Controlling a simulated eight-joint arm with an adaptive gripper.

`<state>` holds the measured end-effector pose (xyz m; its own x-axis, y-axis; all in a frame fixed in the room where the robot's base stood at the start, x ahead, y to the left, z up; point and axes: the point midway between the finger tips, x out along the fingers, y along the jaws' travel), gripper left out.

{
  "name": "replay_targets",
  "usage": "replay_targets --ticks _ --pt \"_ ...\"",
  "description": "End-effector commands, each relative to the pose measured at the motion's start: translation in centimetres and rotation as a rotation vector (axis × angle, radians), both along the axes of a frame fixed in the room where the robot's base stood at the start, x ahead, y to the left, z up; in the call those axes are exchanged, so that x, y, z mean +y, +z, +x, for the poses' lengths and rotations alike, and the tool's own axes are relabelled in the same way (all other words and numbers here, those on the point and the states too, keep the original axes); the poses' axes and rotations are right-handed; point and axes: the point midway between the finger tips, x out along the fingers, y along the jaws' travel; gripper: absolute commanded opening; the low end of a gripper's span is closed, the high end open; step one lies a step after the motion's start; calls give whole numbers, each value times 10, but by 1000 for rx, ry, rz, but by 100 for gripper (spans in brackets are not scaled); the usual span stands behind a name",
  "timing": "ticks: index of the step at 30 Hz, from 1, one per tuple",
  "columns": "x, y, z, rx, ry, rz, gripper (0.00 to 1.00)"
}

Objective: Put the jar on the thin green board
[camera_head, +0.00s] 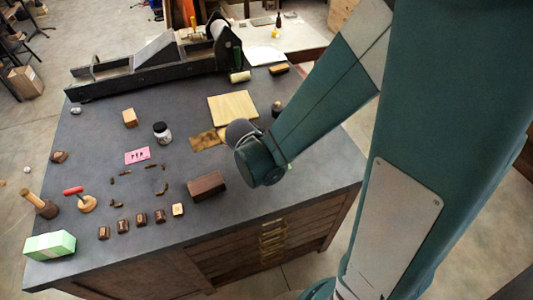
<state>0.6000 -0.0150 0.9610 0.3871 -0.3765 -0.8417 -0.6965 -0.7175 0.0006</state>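A small jar (161,132) with a dark top and a pale label stands upright on the dark worktop, left of the tan wooden board. No thin green board is clear to me. The one light green flat-topped piece (50,246) lies at the front left corner and looks like a thick block. My teal arm reaches in from the right and ends in a rounded joint right of the jar, apart from it. My gripper is not visible.
A tan wooden board (233,107) lies behind and right of the jar. A pink card (137,156) lies in front of it. A dark brown block (206,186), small stamps (140,219) and handled tools (83,200) stand forward. A long press (150,68) fills the back.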

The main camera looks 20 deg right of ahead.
Motion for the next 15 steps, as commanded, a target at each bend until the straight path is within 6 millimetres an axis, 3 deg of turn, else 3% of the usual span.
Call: replay_targets --ticks 15 --pt "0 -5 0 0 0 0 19"
